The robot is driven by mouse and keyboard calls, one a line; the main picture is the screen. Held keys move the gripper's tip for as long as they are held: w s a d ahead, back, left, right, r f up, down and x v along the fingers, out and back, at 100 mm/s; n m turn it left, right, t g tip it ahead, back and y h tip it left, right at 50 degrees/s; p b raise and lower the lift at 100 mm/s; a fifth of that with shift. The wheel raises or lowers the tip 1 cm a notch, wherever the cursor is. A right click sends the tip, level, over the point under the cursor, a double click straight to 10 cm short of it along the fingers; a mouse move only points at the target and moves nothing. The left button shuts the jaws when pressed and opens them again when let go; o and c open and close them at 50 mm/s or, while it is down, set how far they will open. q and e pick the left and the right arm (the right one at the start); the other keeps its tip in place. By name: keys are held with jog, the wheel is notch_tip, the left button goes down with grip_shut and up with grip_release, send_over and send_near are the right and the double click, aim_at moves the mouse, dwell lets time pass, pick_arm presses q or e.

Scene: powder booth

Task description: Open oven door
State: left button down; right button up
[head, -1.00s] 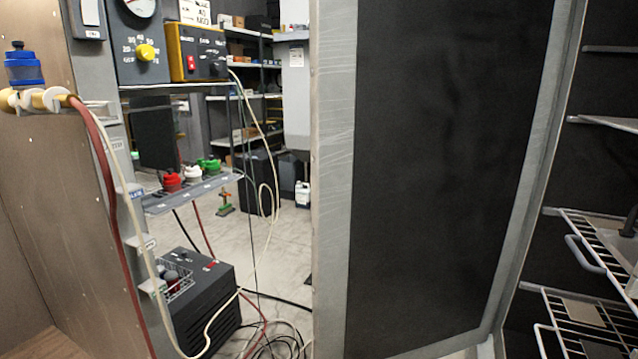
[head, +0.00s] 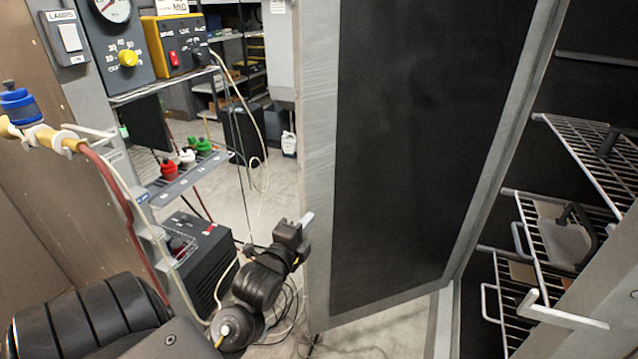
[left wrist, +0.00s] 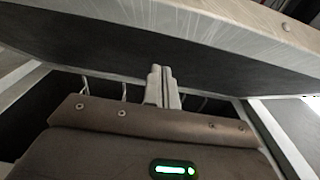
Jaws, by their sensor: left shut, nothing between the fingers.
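The oven door (head: 415,130) is a tall grey-framed panel with a black inner face. It stands wide open in the head view, with the oven's racks uncovered to its right. My left gripper (head: 306,219) is shut and empty, at the door's free left edge, low down. In the left wrist view the closed fingers (left wrist: 161,72) point at the door's pale edge and black face (left wrist: 150,48); I cannot tell whether they touch it. My right gripper is in neither view.
Wire racks (head: 590,165) fill the oven at right, with a dark part on one. At left are a control panel (head: 118,45), a small shelf with coloured caps (head: 180,180), a hose (head: 110,190), a dark box (head: 205,262) and loose cables on the floor.

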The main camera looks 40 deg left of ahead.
pick_arm(q)
jog(key=p, duration=0.3)
send_near(325, 184)
jog(key=w+d, duration=0.2)
jog(key=w, duration=0.1)
jog(key=shift+w+a+p, duration=0.4)
jog(key=shift+w+a, duration=0.25)
jog(key=shift+a, duration=0.25)
jog(key=shift+w+a+p, duration=0.4)
jog(key=shift+w+a, duration=0.25)
jog(key=shift+a, duration=0.3)
